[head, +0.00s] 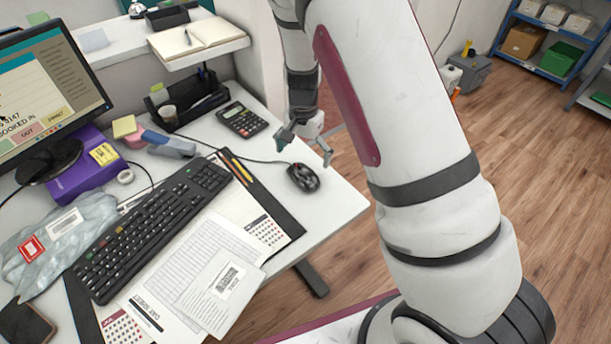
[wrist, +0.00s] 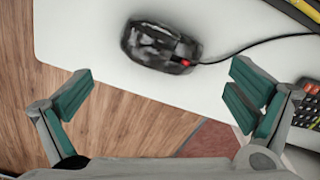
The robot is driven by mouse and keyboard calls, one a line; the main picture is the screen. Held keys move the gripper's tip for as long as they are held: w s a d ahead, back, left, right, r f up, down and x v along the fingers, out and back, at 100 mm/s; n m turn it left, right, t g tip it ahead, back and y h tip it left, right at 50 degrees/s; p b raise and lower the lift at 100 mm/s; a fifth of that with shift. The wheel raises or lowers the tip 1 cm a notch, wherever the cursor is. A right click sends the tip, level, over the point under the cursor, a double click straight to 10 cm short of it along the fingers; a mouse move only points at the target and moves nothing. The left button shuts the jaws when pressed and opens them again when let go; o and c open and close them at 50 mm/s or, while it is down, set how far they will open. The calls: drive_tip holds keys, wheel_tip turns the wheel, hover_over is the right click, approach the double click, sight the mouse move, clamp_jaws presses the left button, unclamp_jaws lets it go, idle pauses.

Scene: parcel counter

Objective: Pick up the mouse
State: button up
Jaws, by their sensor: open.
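The mouse (head: 303,178) is dark with grey mottling and lies on the white desk near its right corner. Its cable runs left toward the keyboard. In the wrist view the mouse (wrist: 160,47) shows whole at the upper middle, with a red spot at its cable end. My gripper (head: 306,146) is open and empty, just beyond the mouse in the head view. In the wrist view my gripper's fingers (wrist: 160,92) are spread wide, with the mouse ahead of the gap between them and not touched.
A calculator (head: 242,119) lies left of my gripper, and it shows near the right finger in the wrist view (wrist: 307,106). A black keyboard (head: 150,230) and a dark desk mat with papers (head: 283,218) lie left of the mouse. Bare desk (head: 335,205) surrounds the mouse toward the corner.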

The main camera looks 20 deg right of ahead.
sight(303, 170)
drive_tip(key=shift+w+a+f, duration=0.1)
drive_tip(key=shift+a+f, duration=0.05)
drive_tip(key=shift+f, duration=3.4)
